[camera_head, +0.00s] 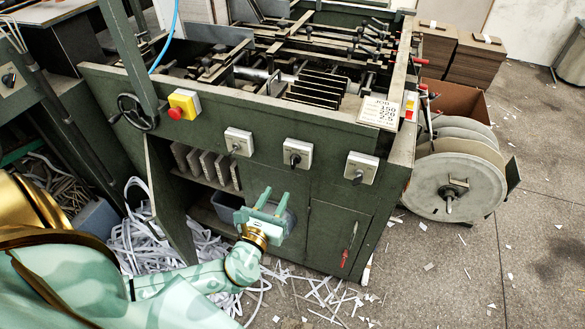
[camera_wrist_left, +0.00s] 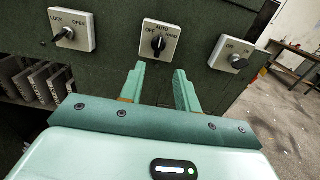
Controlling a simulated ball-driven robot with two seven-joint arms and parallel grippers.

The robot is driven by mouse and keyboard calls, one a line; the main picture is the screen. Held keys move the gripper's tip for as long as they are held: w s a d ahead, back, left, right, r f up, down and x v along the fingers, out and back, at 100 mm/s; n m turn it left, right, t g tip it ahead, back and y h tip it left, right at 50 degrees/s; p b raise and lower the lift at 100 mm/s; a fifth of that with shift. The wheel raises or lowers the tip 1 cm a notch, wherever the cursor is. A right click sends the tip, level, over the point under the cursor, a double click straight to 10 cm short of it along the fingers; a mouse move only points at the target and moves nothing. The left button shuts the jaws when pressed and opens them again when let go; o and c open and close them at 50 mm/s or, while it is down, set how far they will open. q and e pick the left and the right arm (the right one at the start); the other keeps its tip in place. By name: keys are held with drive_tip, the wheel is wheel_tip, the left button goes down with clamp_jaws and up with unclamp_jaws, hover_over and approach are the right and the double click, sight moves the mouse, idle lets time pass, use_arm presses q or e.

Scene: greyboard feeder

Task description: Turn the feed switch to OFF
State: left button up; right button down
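Three pale switch plates with dark knobs sit in a row on the green machine's front. In the left wrist view the left switch (camera_wrist_left: 72,30) reads LOCK and OPEN. The middle switch (camera_wrist_left: 161,41) reads OFF, AUTO and HAND, and its knob stands roughly upright. The right switch (camera_wrist_left: 237,54) shows OFF at its left; its other lettering is unclear. No label here tells which is the feed switch. In the head view they are the left (camera_head: 238,142), middle (camera_head: 297,154) and right (camera_head: 361,168) plates. My left gripper (camera_head: 276,197) is open and empty, below and apart from the middle switch.
A red emergency button on a yellow box (camera_head: 183,104) and a handwheel (camera_head: 135,112) are at the panel's left. A cabinet door (camera_head: 170,195) stands open left of my gripper. A large reel (camera_head: 455,185) stands right of the machine. Paper strips (camera_head: 150,245) litter the floor.

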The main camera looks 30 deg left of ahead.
sight(292, 164)
use_arm(q)
drive_tip(key=b+x, duration=0.1)
drive_tip(key=x, duration=1)
drive_tip(key=shift+w+f+b, duration=0.1)
drive_tip(key=shift+f+b, duration=0.1)
drive_tip(key=shift+b, duration=0.15)
drive_tip(key=shift+a, duration=0.15)
drive_tip(key=shift+r, duration=0.1)
drive_tip(key=shift+c, duration=1)
clamp_jaws()
use_arm(e)
drive_tip(key=shift+s+d+f, duration=0.15)
drive_tip(key=shift+f, duration=0.75)
